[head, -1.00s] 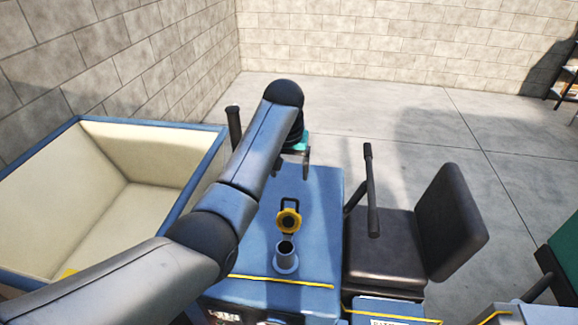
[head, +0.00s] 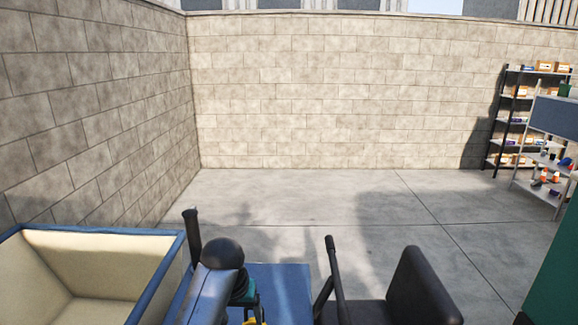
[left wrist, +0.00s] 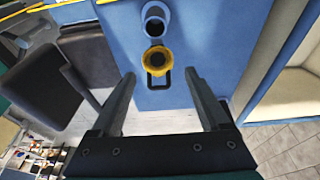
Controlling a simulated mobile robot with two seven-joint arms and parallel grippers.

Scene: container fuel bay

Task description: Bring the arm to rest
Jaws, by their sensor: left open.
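My left arm (head: 207,295) comes in from the bottom of the head view. Its gripper (head: 252,305) shows only in part at the bottom edge. In the left wrist view the gripper (left wrist: 160,78) is open, with its two grey fingers apart and nothing held between them. Beyond the fingertips is a yellow fuel cap (left wrist: 157,60) with a dark loop handle, beside a blue-grey filler neck (left wrist: 154,20) on the blue vehicle body (left wrist: 215,25). The neck's mouth looks uncovered. My right gripper is not in view.
A cream-lined open bed (head: 100,255) with a blue rim is at the left. A dark seat (head: 420,285) and a lever (head: 333,270) stand to the right of the arm. Shelves (head: 515,110) stand far right. The concrete floor (head: 300,200) behind is clear.

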